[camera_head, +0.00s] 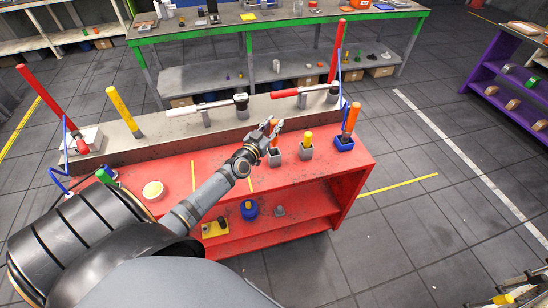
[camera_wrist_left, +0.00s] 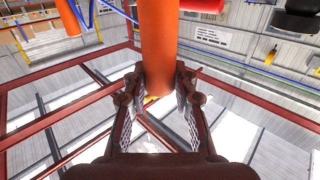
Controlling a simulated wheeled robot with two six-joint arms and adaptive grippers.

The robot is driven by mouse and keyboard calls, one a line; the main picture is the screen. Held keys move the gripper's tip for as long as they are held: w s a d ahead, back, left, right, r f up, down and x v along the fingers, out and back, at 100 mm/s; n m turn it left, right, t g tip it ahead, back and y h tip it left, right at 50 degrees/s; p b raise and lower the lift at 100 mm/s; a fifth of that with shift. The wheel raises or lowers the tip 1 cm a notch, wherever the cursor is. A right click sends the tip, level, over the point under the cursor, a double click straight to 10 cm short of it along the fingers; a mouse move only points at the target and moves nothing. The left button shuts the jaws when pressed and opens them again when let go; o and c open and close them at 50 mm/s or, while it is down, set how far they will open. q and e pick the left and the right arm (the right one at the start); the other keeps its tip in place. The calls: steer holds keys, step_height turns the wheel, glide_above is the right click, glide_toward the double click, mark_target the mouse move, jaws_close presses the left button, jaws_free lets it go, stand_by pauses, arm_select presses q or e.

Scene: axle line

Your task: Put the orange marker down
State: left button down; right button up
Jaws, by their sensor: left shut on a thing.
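My left gripper (camera_head: 270,127) is shut on an orange marker (camera_wrist_left: 158,50), which stands between the two fingers in the left wrist view. In the head view a short orange part of the marker (camera_head: 275,142) shows just under the fingers. A small dark grey holder (camera_head: 274,158) is directly below it on the red workbench (camera_head: 225,182). The fingers hide much of the marker, and I cannot tell whether its lower end is inside the holder or just above it. My right gripper is not in view.
To the right, a yellow marker (camera_head: 307,141) stands in a grey holder (camera_head: 305,153), and another orange marker (camera_head: 351,118) stands in a blue holder (camera_head: 344,144). Behind is a raised grey ledge (camera_head: 220,122) with torque-wrench-like tools (camera_head: 207,105). A round cream tub (camera_head: 153,190) sits left.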

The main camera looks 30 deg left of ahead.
mark_target(273, 144)
arm_select(q)
step_height(273, 144, down, 6)
steer(key=b, duration=0.5)
steer(key=shift+f+b, duration=0.25)
steer(key=shift+b, duration=0.1)
steer(key=shift+r, duration=0.1)
steer(key=shift+w, duration=0.1)
step_height(273, 144, down, 4)
steer(key=b, duration=0.3)
steer(key=shift+r, duration=0.3)
steer(key=c, duration=1.1)
jaws_free()
steer(key=shift+s, duration=0.2)
